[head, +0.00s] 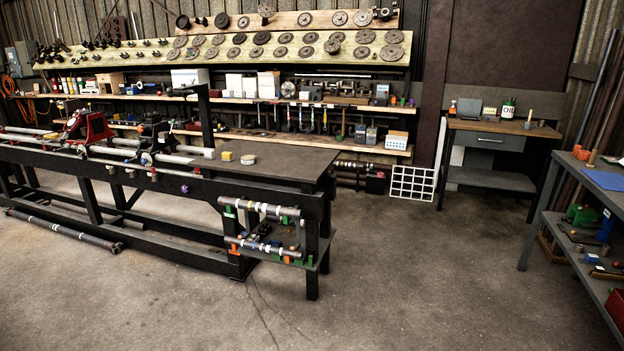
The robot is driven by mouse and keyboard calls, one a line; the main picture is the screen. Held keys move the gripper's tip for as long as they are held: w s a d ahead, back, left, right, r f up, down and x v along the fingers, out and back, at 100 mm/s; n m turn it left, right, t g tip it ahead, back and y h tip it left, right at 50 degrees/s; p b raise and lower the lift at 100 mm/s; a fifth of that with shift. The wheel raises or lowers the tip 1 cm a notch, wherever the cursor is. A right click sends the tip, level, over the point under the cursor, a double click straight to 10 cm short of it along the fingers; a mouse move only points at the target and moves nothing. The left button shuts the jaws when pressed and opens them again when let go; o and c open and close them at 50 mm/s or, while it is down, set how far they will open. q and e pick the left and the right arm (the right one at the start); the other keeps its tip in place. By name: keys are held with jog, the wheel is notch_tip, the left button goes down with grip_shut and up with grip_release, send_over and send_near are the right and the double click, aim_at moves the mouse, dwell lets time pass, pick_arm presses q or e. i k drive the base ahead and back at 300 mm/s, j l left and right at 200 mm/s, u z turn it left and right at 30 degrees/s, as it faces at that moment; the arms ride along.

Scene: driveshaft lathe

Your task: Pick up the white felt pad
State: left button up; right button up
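A small, pale round piece (248,159) lies on the dark top of the long lathe bench (290,158); it could be the white felt pad, but it is too small to tell. A small yellow block (227,156) sits just left of it. No other piece is clearly recognisable as a felt pad. Neither of my grippers is in view.
Shelves along the back wall hold boxes, tools and metal discs. A wooden-topped workbench (500,127) stands at the back right, with a green-and-white oil container (508,107). A grey shelf unit (592,200) stands at the right edge. The concrete floor (420,270) between is open.

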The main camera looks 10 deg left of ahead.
aim_at(209, 154)
jog(key=i+j+u, duration=0.3)
jog(key=i, duration=0.3)
jog(key=i+l+u, duration=0.1)
jog(key=i+u, duration=0.2)
jog(key=i, duration=0.3)
jog(key=i+j, duration=0.2)
jog(key=j, duration=0.2)
jog(key=i+j, duration=0.2)
jog(key=j, duration=0.15)
jog(key=i+j, duration=0.2)
jog(key=j, duration=0.2)
